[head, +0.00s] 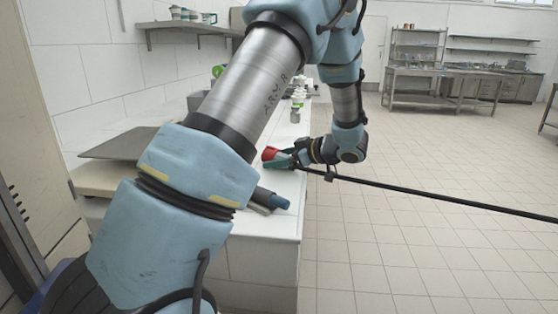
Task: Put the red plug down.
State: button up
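The red plug (269,153) shows at the fingertips of my gripper (279,161), over the white counter (272,226) near its right edge. The gripper's teal fingers look closed around the plug, with the red end sticking out to the left. Part of the plug is hidden by the fingers. I cannot tell whether the plug touches the counter top.
A dark cylinder with a blue end (281,202) lies on the counter nearer to me, partly behind my arm. A black cable or rod (430,193) runs from beside the gripper to the right. A wall shelf (185,27) holds cups. Tiled floor (400,260) is clear.

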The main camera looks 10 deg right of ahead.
jog(key=c, duration=1.2)
grip_shut()
jog(key=shift+r, duration=0.15)
